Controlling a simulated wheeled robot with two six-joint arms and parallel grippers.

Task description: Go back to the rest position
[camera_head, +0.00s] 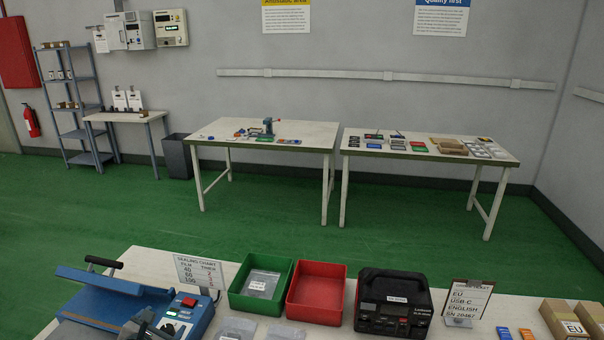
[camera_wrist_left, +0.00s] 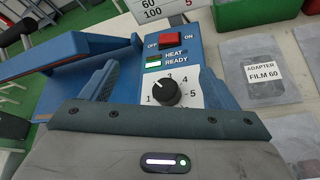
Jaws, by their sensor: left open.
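My left gripper (camera_head: 146,326) is at the bottom edge of the head view, over the blue heat sealer (camera_head: 196,318). In the left wrist view its two fingers (camera_wrist_left: 158,84) are spread apart with nothing held between them. The sealer's control panel (camera_wrist_left: 172,62) shows beyond and between the fingers, with a red on/off switch (camera_wrist_left: 170,37), HEAT and READY lamps and a black dial (camera_wrist_left: 166,93) numbered around its rim. I cannot tell whether the fingers touch the panel. The sealer's blue lid arm (camera_head: 112,280) is raised. My right gripper is not in view.
On the near table are a sealing chart (camera_head: 198,272), a green bin (camera_head: 246,299) with a bag, an empty red bin (camera_head: 316,310), a black device (camera_head: 394,318), a sign (camera_head: 467,298) and cardboard boxes (camera_head: 562,312). Bags (camera_wrist_left: 262,70) lie right of the sealer. Green floor separates the far tables.

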